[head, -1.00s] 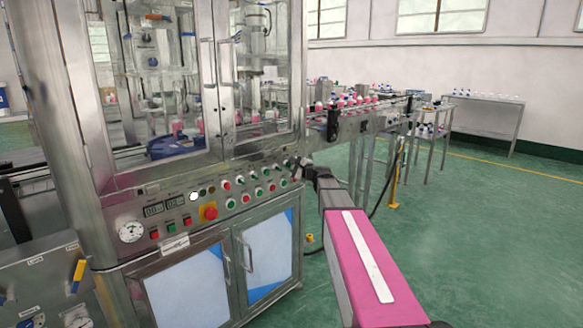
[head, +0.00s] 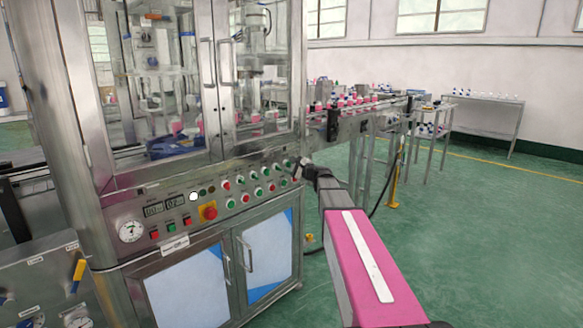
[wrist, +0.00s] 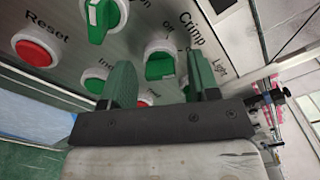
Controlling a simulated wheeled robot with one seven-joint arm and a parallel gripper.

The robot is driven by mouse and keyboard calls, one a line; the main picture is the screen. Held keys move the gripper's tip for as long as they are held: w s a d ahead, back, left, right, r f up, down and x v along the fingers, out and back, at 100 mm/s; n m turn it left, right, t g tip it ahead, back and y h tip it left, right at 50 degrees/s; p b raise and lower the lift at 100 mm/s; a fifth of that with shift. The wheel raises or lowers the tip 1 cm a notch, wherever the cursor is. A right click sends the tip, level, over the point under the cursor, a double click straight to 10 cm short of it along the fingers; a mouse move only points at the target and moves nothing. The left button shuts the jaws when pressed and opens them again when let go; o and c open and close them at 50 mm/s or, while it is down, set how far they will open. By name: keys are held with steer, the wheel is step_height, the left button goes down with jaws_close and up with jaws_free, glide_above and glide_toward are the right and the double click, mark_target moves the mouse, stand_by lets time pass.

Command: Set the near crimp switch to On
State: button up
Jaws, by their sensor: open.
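My gripper (wrist: 158,78) is open in the wrist view, its two green fingers pointing at the control panel. A green knob with a white ring (wrist: 160,65) shows between the fingers, under the words Crimp and Off; I take it for the crimp switch. Whether the fingers touch it cannot be told. The knob's exact setting is unclear. In the head view my gripper (head: 301,164) is at the right end of the panel (head: 128,209), and it hides part of that end.
Another green rotary knob (wrist: 99,17) and a red Reset button (wrist: 36,48) sit to the left in the wrist view. A red emergency button (head: 208,212) is farther left on the panel. A conveyor with pink bottles (head: 350,101) runs behind my arm.

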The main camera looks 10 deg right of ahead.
steer(key=v, duration=1)
steer(key=shift+s+d, duration=0.2)
steer(key=shift+s, duration=0.15)
steer(key=s+a+f+n+g+h, duration=0.1)
steer(key=s+a+f+n+g, duration=0.4)
steer(key=f, duration=0.4)
steer(key=s+a+f+n+g+h, duration=0.1)
steer(key=s+a+f+n+g, duration=0.25)
steer(key=s+f, duration=0.4)
steer(key=s+d+f+n+g+h, duration=0.2)
steer(key=s+f+n+g+h, duration=0.4)
steer(key=s+f, duration=0.7)
steer(key=s+n+h, duration=0.2)
steer(key=s, duration=0.1)
steer(key=shift+h, duration=0.3)
steer(key=shift+d+f+n, duration=0.1)
steer(key=shift+f+n, duration=0.05)
steer(key=shift+n, duration=0.1)
